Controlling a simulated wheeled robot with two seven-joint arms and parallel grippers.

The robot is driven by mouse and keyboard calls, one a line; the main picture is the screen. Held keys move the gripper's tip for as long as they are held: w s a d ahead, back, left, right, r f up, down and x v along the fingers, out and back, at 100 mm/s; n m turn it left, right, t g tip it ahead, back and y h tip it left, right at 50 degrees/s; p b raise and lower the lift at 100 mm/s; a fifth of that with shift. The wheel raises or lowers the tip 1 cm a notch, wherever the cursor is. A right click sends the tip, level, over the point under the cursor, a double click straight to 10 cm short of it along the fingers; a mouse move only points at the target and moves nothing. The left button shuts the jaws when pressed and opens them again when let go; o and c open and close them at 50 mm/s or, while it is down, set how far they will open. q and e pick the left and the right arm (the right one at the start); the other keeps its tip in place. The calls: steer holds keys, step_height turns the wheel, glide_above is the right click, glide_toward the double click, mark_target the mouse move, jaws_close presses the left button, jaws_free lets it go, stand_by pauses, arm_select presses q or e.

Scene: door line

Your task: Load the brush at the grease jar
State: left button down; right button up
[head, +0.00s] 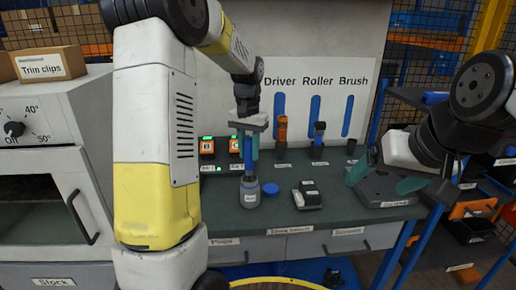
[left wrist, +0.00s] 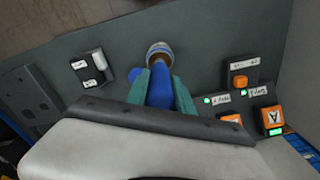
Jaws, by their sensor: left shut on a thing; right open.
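My left gripper (head: 248,146) is shut on the blue handle of the brush (head: 247,160) and holds it upright over the bench. The left wrist view shows the blue handle (left wrist: 161,88) between the two green fingers. The grease jar (head: 250,192) is a small labelled jar directly below the brush. The brush's lower end meets the jar's mouth, and the jar's rim (left wrist: 159,50) surrounds it in the left wrist view. How deep the bristles sit is hidden. A blue lid (head: 271,189) lies beside the jar. My right gripper (head: 385,176) is open and empty over the bench's right end.
A black box (head: 307,195) stands right of the jar, and a dark grey plate (head: 388,188) lies at the right. Orange-and-black chargers (head: 207,148) with green lights stand behind left. The driver (head: 282,130) and roller (head: 319,137) stand at the back panel.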

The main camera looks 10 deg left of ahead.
mark_target(249, 138)
arm_select(q)
steer(key=shift+f, duration=0.45)
stand_by(1.1)
steer(key=shift+r, duration=3.55)
